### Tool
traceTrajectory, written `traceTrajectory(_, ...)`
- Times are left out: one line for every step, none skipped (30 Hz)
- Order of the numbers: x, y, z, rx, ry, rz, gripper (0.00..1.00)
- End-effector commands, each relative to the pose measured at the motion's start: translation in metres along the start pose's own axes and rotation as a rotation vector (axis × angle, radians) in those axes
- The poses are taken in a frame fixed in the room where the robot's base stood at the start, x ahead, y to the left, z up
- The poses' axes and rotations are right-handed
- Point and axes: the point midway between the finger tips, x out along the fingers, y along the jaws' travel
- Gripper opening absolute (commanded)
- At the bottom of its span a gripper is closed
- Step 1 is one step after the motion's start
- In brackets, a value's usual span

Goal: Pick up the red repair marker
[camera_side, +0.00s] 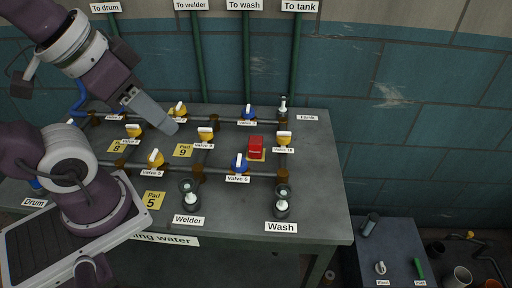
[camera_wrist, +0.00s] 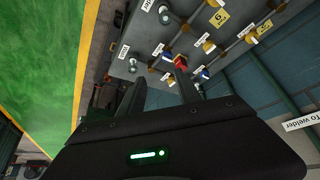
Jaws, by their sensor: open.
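The red repair marker (camera_side: 255,147) is a small red block on the grey bench, on a yellow pad between the valves at the right of the pipework. It also shows in the wrist view (camera_wrist: 180,62), beyond my gripper's fingertips. My gripper (camera_side: 171,130) is above the bench to the left of the marker, over the area near Pad 9, and apart from the marker. In the wrist view my gripper (camera_wrist: 160,82) has its two dark fingers spread with nothing between them. The marker's underside is hidden.
Pipes with yellow valves (camera_side: 206,134) and blue valves (camera_side: 239,162) surround the marker. Welder (camera_side: 190,198) and Wash (camera_side: 282,205) fittings stand at the bench front. A lower side table (camera_side: 392,255) holds small items at right. The bench's right side is mostly clear.

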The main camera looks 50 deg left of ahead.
Motion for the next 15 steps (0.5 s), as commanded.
traceTrajectory(0.0, 0.0, 0.0, 0.0, 0.0, 0.0, 0.52)
traceTrajectory(0.0, 0.0, 0.0, 0.0, 0.0, 0.0, 0.58)
traceTrajectory(0.0, 0.0, 0.0, 0.0, 0.0, 0.0, 0.62)
traceTrajectory(0.0, 0.0, 0.0, 0.0, 0.0, 0.0, 0.62)
traceTrajectory(0.0, 0.0, 0.0, 0.0, 0.0, 0.0, 0.62)
traceTrajectory(0.0, 0.0, 0.0, 0.0, 0.0, 0.0, 0.62)
traceTrajectory(0.0, 0.0, 0.0, 0.0, 0.0, 0.0, 0.62)
traceTrajectory(0.0, 0.0, 0.0, 0.0, 0.0, 0.0, 0.62)
traceTrajectory(0.0, 0.0, 0.0, 0.0, 0.0, 0.0, 0.62)
traceTrajectory(0.0, 0.0, 0.0, 0.0, 0.0, 0.0, 0.62)
traceTrajectory(0.0, 0.0, -0.001, -0.002, -0.001, 0.0, 0.62)
traceTrajectory(0.001, 0.0, -0.004, -0.011, -0.008, -0.001, 0.62)
traceTrajectory(0.003, -0.001, -0.01, -0.024, -0.019, -0.001, 0.62)
traceTrajectory(0.005, -0.002, -0.018, -0.044, -0.035, -0.003, 0.62)
traceTrajectory(0.011, -0.003, -0.032, -0.081, -0.063, -0.006, 0.62)
